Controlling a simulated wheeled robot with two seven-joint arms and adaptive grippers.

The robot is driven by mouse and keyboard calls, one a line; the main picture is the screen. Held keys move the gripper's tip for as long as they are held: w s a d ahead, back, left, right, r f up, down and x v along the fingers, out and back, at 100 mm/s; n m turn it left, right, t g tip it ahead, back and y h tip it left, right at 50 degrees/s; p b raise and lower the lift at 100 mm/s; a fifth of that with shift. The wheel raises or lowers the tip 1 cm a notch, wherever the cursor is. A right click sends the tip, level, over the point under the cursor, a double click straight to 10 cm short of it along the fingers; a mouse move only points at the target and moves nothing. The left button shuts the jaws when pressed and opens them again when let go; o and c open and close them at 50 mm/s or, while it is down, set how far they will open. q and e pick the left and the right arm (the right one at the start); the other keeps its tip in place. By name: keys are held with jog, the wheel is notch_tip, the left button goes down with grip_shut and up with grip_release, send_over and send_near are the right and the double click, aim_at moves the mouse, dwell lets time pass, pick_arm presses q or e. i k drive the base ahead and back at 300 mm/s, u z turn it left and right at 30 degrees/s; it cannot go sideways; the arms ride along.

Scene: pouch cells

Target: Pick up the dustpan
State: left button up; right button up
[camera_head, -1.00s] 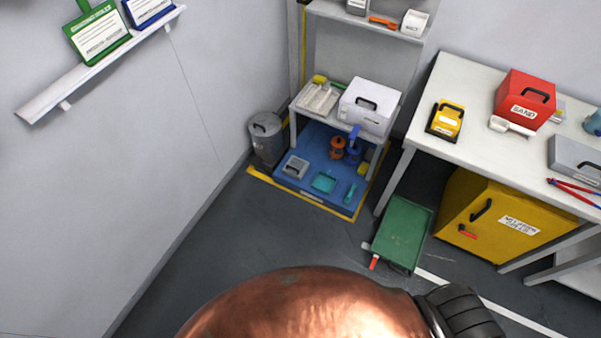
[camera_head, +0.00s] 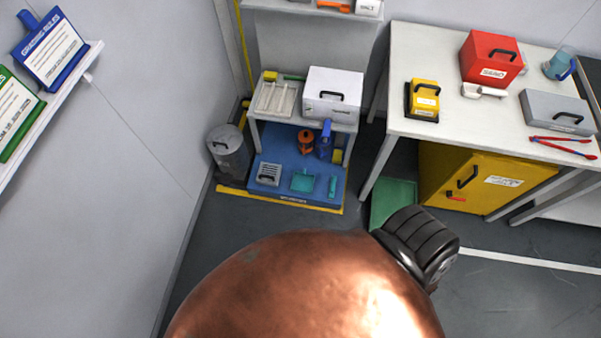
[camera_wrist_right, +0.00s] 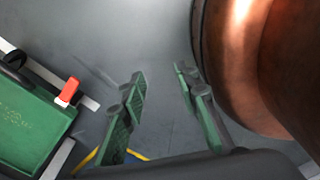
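The dustpan (camera_head: 303,180) is a small teal pan lying on the blue mat (camera_head: 258,190) under the white shelf stand. A teal brush (camera_head: 333,186) lies to its right. In the right wrist view my right gripper (camera_wrist_right: 160,98) has its two green-padded fingers apart with only grey floor between them. It is empty, and the dustpan does not show in that view. My left gripper is not in either view. My copper-coloured body part covers the bottom middle of the head view.
A grey bin (camera_head: 229,152) stands left of the mat. A green cart (camera_head: 392,203), also in the right wrist view (camera_wrist_right: 30,125), stands right of it, by the table (camera_head: 400,60) and yellow cabinet (camera_head: 470,178). Grey floor in front of the mat is clear.

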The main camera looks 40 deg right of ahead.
aim_at(303, 183)
jog(key=z, duration=0.45)
jog(key=i, duration=0.8)
jog(key=z, duration=0.95)
jog(key=i, duration=0.3)
jog(key=z, duration=0.25)
